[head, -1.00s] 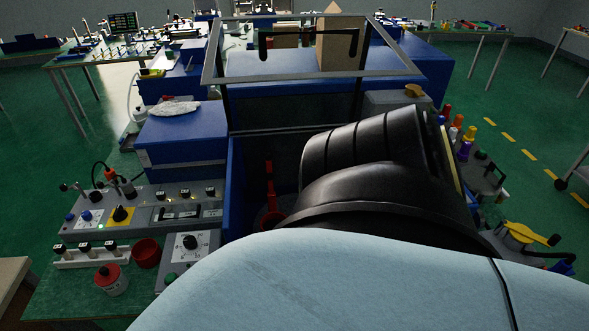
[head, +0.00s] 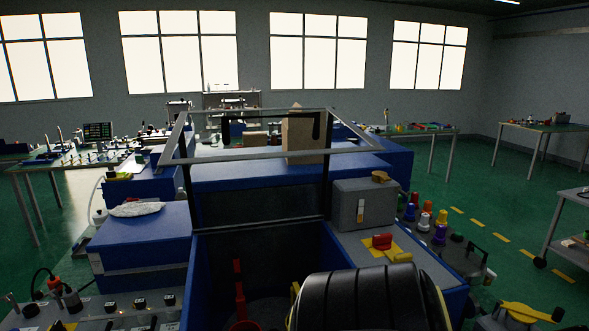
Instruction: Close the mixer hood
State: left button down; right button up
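The mixer hood (head: 262,158) is a grey metal frame with see-through panels, in the middle of the head view. It stands raised above the blue mixer body (head: 208,270), whose front bay is open below it. A dark handle (head: 316,127) spans the upper part of the frame. Dark uprights run down from the frame to the body. A black ribbed part of my arm is low in front of the bay, right of centre. Neither of my grippers shows, so contact with the hood cannot be seen.
A red upright part (head: 239,290) stands inside the bay. A grey box (head: 363,204) and a red switch on a yellow plate (head: 382,242) are to the right. Blue housing (head: 143,235) and control panels lie left. A cardboard-coloured block (head: 303,136) shows behind the frame.

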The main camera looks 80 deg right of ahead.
aim_at(178, 135)
jog(key=z, duration=1.3)
jog(key=i, duration=0.35)
jog(key=z, duration=3.35)
jog(key=k, duration=0.8)
jog(key=u, duration=0.6)
